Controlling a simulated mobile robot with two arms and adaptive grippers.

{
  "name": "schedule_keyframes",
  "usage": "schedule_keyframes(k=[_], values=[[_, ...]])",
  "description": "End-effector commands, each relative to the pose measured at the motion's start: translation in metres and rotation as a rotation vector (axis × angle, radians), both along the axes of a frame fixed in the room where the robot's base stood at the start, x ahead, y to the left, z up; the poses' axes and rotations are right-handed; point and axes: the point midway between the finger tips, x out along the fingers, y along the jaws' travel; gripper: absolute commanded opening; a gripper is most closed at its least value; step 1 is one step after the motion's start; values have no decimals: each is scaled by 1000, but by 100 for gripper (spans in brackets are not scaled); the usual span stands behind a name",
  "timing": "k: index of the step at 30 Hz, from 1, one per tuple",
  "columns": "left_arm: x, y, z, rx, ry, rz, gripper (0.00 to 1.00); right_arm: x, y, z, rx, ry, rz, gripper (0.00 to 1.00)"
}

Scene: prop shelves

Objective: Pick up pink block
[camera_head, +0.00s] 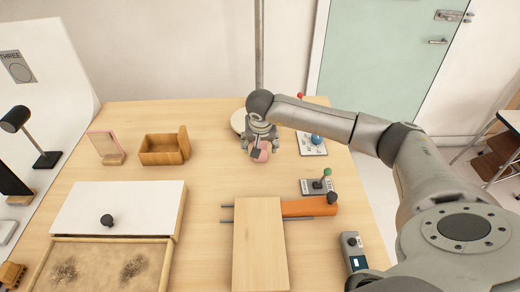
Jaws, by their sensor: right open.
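The pink block (261,153) is on the wooden table, toward the back and right of the middle. It is small and partly covered by my right gripper. My right gripper (261,151) points down over it, with its open fingers to either side of the block. I cannot tell whether the fingers touch it. My left gripper is not in view.
An open wooden box (162,157) and a pink-framed stand (104,147) are left of the block. A round pale disc (238,121) is just behind my gripper. Boards with coloured knobs are to the right. A wooden slab (259,250) lies in front.

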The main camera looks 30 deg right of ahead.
Motion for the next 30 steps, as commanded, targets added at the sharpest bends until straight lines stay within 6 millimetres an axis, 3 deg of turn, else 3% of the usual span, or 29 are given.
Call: schedule_keyframes(k=[12,18,26,30], values=[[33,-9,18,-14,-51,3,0,14,-10,-36,2,2,-2,65],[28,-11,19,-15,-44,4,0,20,-14,-52,2,0,-1,65],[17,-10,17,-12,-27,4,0,21,-14,-54,1,-2,-1,65],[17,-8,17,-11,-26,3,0,20,-14,-53,1,-2,-1,47]])
